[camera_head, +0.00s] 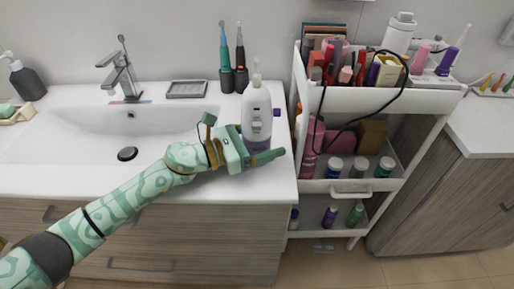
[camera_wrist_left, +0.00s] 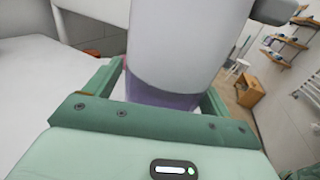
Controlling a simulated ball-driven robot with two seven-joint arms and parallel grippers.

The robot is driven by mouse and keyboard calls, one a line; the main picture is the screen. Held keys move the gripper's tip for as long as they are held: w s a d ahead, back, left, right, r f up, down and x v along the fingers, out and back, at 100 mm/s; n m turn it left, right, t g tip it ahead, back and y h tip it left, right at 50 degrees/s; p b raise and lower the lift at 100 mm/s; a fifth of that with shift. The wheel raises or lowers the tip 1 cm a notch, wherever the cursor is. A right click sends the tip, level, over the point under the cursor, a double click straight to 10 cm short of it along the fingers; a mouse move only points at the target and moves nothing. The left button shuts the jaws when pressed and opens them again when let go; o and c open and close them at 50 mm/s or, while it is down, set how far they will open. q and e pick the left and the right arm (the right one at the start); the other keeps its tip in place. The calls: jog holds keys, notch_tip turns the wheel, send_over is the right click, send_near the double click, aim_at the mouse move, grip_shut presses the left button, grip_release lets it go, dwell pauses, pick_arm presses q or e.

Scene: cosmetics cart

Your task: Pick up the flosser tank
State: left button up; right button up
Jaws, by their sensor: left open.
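The flosser tank (camera_head: 257,113) looks like a white upright body with a purple lower part and a thin nozzle on top. It stands on the right end of the white sink counter. My left gripper (camera_head: 261,142) is low at its front left, with one finger crossing in front of its base. In the left wrist view, the white body and purple base (camera_wrist_left: 172,98) stand between the two green fingers of the open gripper (camera_wrist_left: 166,80). Contact with the fingers cannot be told. My right gripper is not in view.
Two electric toothbrushes (camera_head: 224,58) stand behind the flosser. A grey soap tray (camera_head: 187,89), faucet (camera_head: 122,70) and basin (camera_head: 90,135) lie to the left. A crowded white cart (camera_head: 345,186) stands right of the counter edge, with a black cable hanging over its front.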

aim_at(264, 127)
pick_arm(q)
jog(key=c, duration=1.1)
jog(key=shift+r, duration=0.1)
